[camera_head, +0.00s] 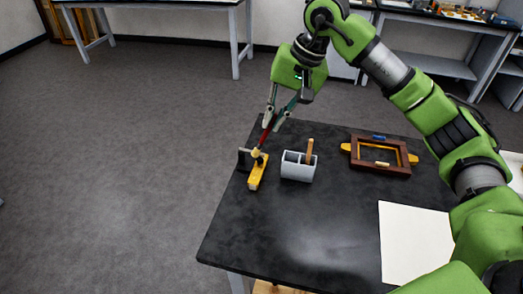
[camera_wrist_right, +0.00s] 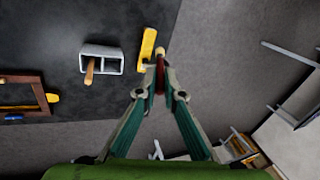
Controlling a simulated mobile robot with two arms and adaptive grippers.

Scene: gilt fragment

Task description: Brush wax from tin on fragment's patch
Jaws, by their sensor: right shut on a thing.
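My right gripper (camera_head: 271,118) is shut on a thin red-handled tool (camera_head: 265,137), which looks like the brush. The tool points down and its lower end has a yellowish tip, by a yellow bar-shaped piece (camera_head: 256,172) that may be the gilt fragment. I cannot tell whether the tip touches it. The wrist view shows the red handle (camera_wrist_right: 160,74) between the fingertips, with the yellow piece (camera_wrist_right: 147,48) beyond. A small dark upright thing (camera_head: 244,160) stands beside the yellow piece. No patch or wax tin can be made out clearly. My left gripper is out of view.
A grey two-compartment holder (camera_head: 297,171) with a wooden-handled tool (camera_head: 309,152) stands to the right. A brown frame (camera_head: 366,166) with yellow side handles lies farther right. A white sheet (camera_head: 414,242) lies at the black table's (camera_head: 290,225) right. The table's front middle is clear.

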